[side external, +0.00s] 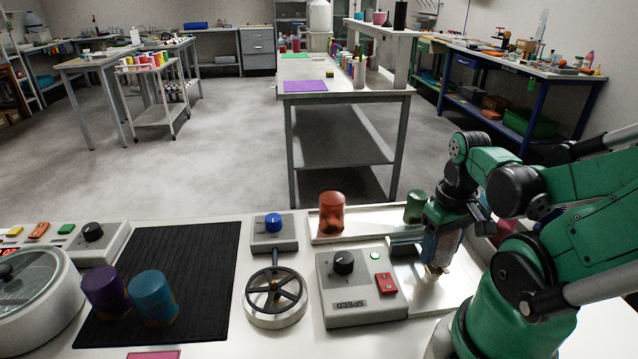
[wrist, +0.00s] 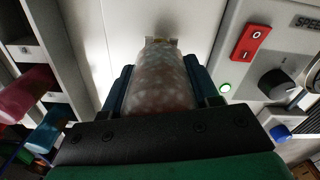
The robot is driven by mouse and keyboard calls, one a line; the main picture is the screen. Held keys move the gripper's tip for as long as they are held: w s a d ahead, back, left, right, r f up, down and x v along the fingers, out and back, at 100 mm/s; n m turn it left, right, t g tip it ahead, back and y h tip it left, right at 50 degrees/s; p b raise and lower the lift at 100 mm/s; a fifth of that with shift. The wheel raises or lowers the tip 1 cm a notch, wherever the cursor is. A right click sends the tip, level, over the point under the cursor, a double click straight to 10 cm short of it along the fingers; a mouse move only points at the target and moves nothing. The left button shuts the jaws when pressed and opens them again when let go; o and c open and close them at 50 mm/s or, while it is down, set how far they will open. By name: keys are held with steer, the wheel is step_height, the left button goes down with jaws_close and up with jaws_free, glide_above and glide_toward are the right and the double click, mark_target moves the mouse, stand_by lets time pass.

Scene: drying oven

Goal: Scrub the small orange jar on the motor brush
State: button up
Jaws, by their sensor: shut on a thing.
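A reddish-orange jar (side external: 331,212) stands upright at the left end of the white tray (side external: 372,219) in the side view. My gripper (side external: 436,258) points down to the right of the grey SPEED box (side external: 345,306). In the wrist view, its dark blue fingers are shut on a pale, mottled cylindrical jar (wrist: 164,80) with faint reddish tones. I cannot tell its true colour. A small tan piece (wrist: 161,42) shows at its far end. In the side view a finger mostly hides the jar. A dark part beside the box (side external: 405,245) reaches toward my gripper; I cannot tell if they touch.
A green jar (side external: 415,206) stands in the tray behind my gripper. A purple jar (side external: 106,291) and a blue jar (side external: 152,297) stand on the black mat (side external: 205,257). A spoked wheel (side external: 276,297) and blue-knob box (side external: 274,231) lie between mat and SPEED box.

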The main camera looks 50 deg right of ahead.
steer(key=shift+r, duration=0.1)
steer(key=shift+r, duration=3.3)
steer(key=shift+w+r, duration=0.2)
steer(key=shift+w, duration=0.15)
steer(key=w+a+r+n, duration=0.2)
steer(key=w+a, duration=0.3)
steer(key=w, duration=0.5)
steer(key=w+a+r+n, duration=0.3)
steer(key=w+a, duration=0.3)
steer(key=w, duration=0.5)
steer(key=shift+w+a+n, duration=0.2)
steer(key=shift+w+n, duration=0.05)
steer(key=shift+n, duration=0.25)
